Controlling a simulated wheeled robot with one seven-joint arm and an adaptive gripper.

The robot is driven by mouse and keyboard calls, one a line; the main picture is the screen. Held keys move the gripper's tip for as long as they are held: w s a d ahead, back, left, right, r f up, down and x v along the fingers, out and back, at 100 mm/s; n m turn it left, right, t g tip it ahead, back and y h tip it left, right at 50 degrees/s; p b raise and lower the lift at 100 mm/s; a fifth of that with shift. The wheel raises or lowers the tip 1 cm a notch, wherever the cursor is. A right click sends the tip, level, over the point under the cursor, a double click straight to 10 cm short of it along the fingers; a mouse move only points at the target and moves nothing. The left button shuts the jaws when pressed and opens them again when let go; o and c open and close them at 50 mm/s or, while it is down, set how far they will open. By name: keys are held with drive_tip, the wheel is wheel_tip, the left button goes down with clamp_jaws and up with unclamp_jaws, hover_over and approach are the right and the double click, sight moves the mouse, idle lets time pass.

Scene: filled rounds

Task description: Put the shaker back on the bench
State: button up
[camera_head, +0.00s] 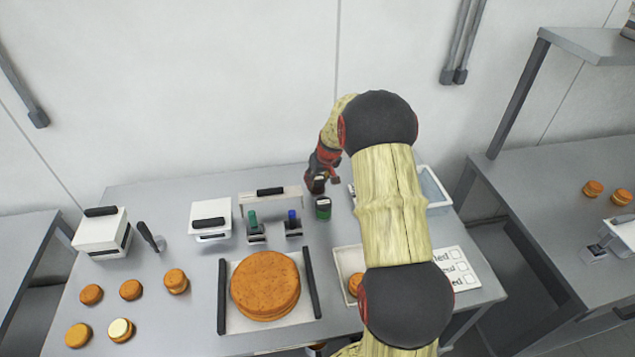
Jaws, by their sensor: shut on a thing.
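The shaker (323,209), a small dark cylinder with a green band and a pale top, is in the head view behind and to the right of the round cake. My gripper (321,188) is small in this view, at the far end of my arm, and is shut on the shaker. The contact between fingers and shaker is hard to make out. The shaker looks upright; whether its base touches the bench (190,310) cannot be told.
A large cake (265,285) lies on a tray with dark side bars (222,297). Green (252,219) and blue (292,218) handled tools stand behind it. White boxes (210,220) and several small rounds (130,290) are left. My arm hides part of the right side.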

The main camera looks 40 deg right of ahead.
drive_tip(key=shift+f, duration=0.3)
drive_tip(key=shift+f, duration=0.15)
drive_tip(key=o, duration=1.1)
drive_tip(key=shift+o, duration=0.6)
drive_tip(key=shift+r, duration=0.2)
